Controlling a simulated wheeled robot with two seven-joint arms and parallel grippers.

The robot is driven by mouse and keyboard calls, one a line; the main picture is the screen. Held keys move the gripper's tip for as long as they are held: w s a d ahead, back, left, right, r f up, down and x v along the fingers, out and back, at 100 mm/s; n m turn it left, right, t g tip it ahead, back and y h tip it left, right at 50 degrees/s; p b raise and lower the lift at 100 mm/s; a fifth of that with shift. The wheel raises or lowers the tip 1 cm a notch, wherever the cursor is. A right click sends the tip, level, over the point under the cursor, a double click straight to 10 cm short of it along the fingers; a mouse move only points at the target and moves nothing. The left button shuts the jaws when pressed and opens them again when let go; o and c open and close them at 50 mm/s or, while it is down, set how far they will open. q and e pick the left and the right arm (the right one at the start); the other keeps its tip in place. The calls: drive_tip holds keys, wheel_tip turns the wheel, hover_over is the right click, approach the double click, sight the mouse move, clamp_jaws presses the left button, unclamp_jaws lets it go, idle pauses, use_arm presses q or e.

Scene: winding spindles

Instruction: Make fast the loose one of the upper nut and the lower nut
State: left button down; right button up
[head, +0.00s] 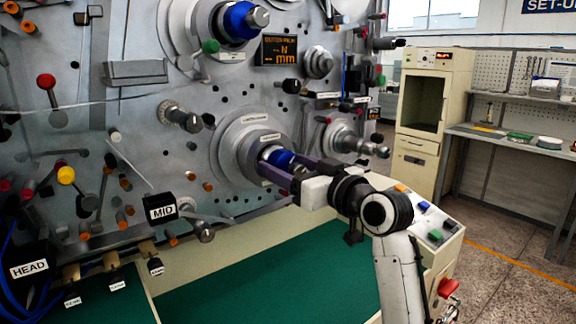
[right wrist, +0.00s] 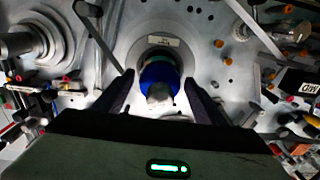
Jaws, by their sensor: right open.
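The upper nut (head: 236,20) is blue with a silver end and sits on a spindle at the top of the grey machine panel. The lower nut (head: 277,156) is also blue and sits on the spindle below it; my right gripper partly hides it in the head view. My right gripper (head: 281,167) is open, with its fingers on either side of the lower nut. In the right wrist view the lower nut (right wrist: 160,76) shows between the two dark fingers, with a gap at each side. I cannot tell by sight which nut is loose. My left gripper is not in view.
Several knobs and pegs stick out of the panel, including a silver knob (head: 187,120) left of the lower spindle. A block marked MID (head: 161,208) stands lower left. A green mat (head: 270,282) lies below. A button console (head: 432,228) stands right of my arm.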

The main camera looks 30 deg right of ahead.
drive_tip(key=c, duration=1.1)
drive_tip(key=shift+o, duration=0.2)
drive_tip(key=shift+m, duration=0.3)
drive_tip(key=m, duration=0.7)
drive_tip(key=shift+f, duration=0.1)
drive_tip(key=m, duration=0.4)
drive_tip(key=shift+m, duration=2.2)
